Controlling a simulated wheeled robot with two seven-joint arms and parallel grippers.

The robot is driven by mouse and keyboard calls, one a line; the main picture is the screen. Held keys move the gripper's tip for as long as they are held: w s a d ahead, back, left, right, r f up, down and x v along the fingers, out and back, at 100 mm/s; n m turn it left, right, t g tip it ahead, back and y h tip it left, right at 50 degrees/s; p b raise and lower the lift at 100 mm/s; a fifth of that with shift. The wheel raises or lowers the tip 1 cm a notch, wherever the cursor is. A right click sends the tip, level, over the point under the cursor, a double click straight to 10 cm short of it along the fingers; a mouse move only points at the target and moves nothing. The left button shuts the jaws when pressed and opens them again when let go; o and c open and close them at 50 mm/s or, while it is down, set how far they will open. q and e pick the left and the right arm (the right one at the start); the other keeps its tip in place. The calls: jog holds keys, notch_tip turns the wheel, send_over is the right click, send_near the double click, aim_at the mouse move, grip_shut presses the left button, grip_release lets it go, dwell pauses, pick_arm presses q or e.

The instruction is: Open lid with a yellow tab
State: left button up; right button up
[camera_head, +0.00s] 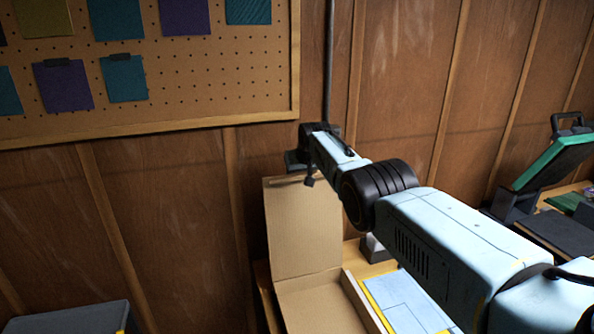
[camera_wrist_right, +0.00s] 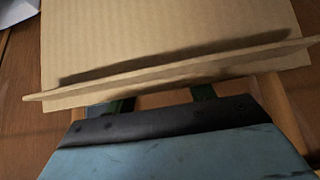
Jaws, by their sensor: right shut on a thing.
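A brown cardboard box (camera_head: 312,302) sits on the wooden table, low in the head view. Its lid (camera_head: 300,230) stands raised, close to upright, at the back of the box. My right gripper (camera_head: 303,172) is at the lid's top edge and shut on it; its fingertips are hard to make out there. In the right wrist view, the lid (camera_wrist_right: 180,40) and its folded edge lie across the fingers (camera_wrist_right: 155,100), whose tips are hidden by the cardboard. No yellow tab can be made out on the lid. My left gripper is out of view.
A light blue panel with yellow edges (camera_head: 402,300) lies right of the box. A dark grey case (camera_head: 75,320) is at lower left. A green and black device (camera_head: 552,160) stands at far right. A pegboard (camera_head: 215,85) hangs on the wood wall.

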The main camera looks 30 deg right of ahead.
jog(key=shift+s+a+f, duration=0.2)
jog(key=shift+s+f, duration=0.05)
jog(key=shift+f, duration=0.45)
jog(key=o, duration=1.4)
jog(key=shift+w+d, duration=0.1)
jog(key=shift+w, duration=0.1)
jog(key=shift+r, duration=0.2)
